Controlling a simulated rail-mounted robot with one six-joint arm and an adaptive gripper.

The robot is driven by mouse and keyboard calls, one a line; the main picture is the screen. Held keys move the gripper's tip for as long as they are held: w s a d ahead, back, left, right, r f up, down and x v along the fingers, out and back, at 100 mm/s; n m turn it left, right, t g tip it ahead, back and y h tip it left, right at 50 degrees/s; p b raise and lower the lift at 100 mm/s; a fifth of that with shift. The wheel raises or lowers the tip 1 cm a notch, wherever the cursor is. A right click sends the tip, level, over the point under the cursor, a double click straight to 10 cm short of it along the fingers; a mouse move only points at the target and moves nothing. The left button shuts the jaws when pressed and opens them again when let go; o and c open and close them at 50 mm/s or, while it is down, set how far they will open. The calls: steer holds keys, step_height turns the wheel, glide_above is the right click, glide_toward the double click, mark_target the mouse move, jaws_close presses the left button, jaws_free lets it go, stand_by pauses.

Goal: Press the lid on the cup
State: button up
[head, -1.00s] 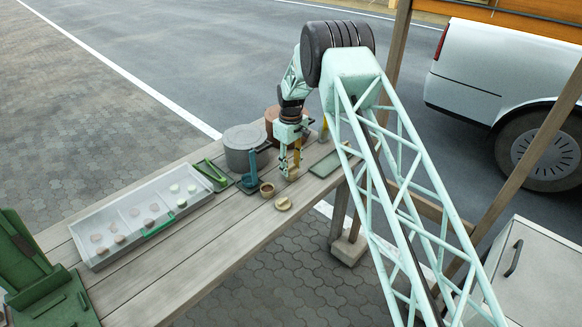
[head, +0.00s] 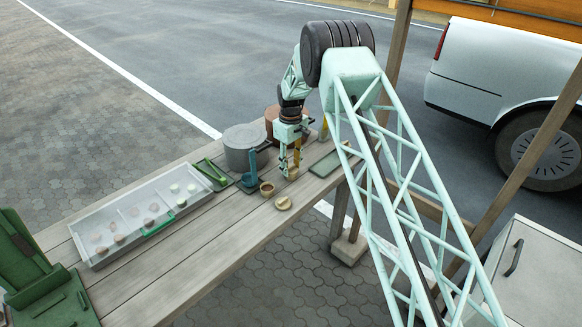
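A small tan open-topped cup (head: 267,188) stands on the wooden table, left of my gripper. A flat round tan lid (head: 283,203) with a raised middle lies on the table in front of it, apart from the cup. My gripper (head: 290,172) points down just right of the cup, its fingers on either side of another small tan piece (head: 293,173). That piece is partly hidden by the fingers. I cannot tell whether the fingers grip it or only stand around it.
A teal holder (head: 249,181), a grey pot (head: 242,146) and a brown pot (head: 272,123) stand close by. A green flat tray (head: 327,164) lies to the right. A white divided tray (head: 92,262) holds several lumps at left. The front table boards are clear.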

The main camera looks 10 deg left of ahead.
steer(key=shift+o, duration=0.8)
steer(key=o, duration=0.5)
steer(key=shift+o, duration=0.9)
steer(key=o, duration=0.3)
steer(key=shift+o, duration=0.2)
steer(key=shift+r, duration=0.15)
steer(key=shift+r+p, duration=0.85)
steer(key=shift+r, duration=2)
steer(key=shift+c, duration=0.8)
